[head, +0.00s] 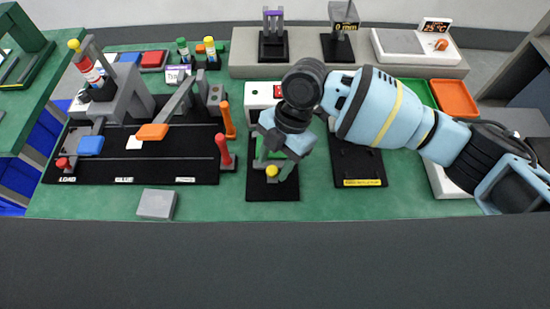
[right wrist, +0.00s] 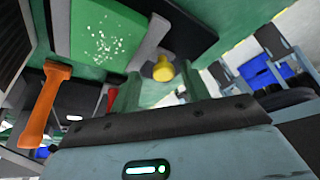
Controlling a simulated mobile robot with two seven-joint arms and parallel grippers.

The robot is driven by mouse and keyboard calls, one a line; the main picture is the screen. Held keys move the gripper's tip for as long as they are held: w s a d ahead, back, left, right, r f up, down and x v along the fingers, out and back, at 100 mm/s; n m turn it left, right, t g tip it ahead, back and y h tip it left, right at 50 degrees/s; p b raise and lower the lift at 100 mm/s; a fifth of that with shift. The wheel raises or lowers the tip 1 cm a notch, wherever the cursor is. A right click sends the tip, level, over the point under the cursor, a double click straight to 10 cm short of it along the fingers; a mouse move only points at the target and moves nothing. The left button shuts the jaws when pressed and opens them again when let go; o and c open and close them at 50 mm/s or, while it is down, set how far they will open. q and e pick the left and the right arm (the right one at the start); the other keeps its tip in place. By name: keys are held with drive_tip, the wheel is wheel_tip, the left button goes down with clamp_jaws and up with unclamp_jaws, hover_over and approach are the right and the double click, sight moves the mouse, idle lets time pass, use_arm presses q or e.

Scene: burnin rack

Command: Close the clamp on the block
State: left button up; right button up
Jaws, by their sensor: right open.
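The clamp's yellow knob (head: 271,171) is near the front of a black base plate (head: 258,190) in the middle of the bench. A green block (right wrist: 98,35) with white specks shows in the right wrist view, beside the clamp's grey lever (right wrist: 150,42). In the head view my gripper and arm hide most of the block and clamp. My right gripper (head: 274,168) is open above the plate, pointing down, with its two fingers on either side of the yellow knob (right wrist: 163,69). I cannot tell whether the fingers touch it. My left gripper is not in view.
At left is a black fixture (head: 190,172) with orange (head: 226,120) and red (head: 224,150) upright handles close to the clamp plate. Another black plate (head: 358,165) lies to the right, under my arm. A grey block (head: 156,204) sits at the front edge.

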drive_tip(key=shift+r, duration=0.1)
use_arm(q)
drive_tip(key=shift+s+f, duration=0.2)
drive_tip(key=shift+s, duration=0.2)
use_arm(e)
drive_tip(key=v, duration=0.7)
drive_tip(key=shift+r, duration=0.3)
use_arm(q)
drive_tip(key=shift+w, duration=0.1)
use_arm(e)
drive_tip(key=shift+w+d, duration=0.15)
